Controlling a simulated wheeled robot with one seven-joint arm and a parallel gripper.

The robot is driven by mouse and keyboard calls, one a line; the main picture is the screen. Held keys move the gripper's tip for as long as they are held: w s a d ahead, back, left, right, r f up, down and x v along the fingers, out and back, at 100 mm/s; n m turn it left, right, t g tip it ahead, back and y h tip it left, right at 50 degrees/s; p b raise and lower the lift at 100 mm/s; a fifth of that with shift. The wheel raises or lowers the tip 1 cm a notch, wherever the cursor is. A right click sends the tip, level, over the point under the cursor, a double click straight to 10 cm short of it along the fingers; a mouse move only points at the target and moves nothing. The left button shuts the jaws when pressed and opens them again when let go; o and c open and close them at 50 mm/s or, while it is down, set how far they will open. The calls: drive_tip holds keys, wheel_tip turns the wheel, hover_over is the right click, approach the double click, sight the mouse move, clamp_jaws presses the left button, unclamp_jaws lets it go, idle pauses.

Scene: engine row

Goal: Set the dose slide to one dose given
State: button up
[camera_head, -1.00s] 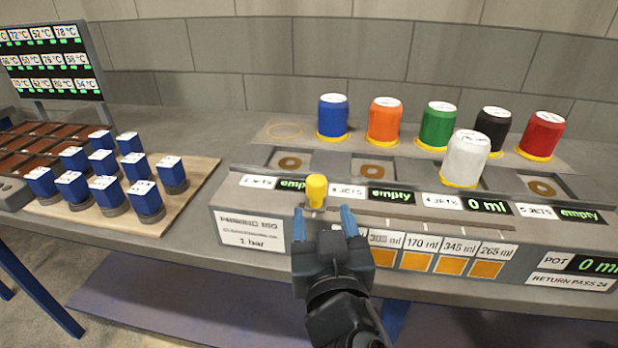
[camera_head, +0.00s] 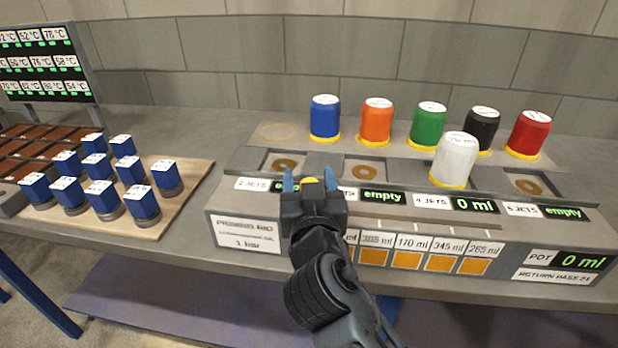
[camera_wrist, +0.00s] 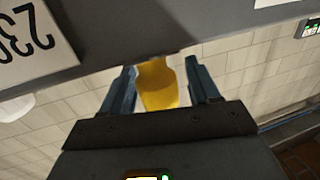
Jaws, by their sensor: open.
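The dose slide has a yellow knob (camera_head: 310,181), mostly hidden behind my gripper in the head view. Its slot with tick marks (camera_head: 430,224) runs along the top of the grey bench unit to the right, and the knob is at the left part of it. My gripper (camera_head: 309,178) is open, its blue fingers either side of the knob. In the wrist view the yellow knob (camera_wrist: 157,86) shows between the two fingers (camera_wrist: 161,86), with a gap seen on each side. Whether either finger touches it I cannot tell.
Blue (camera_head: 325,118), orange, green, black and red (camera_head: 528,136) canisters stand behind. Blue blocks (camera_head: 100,190) stand on a board at left. Above the slot is free room.

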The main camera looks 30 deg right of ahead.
drive_tip(key=shift+c, duration=0.3)
clamp_jaws()
drive_tip(key=shift+d, duration=0.1)
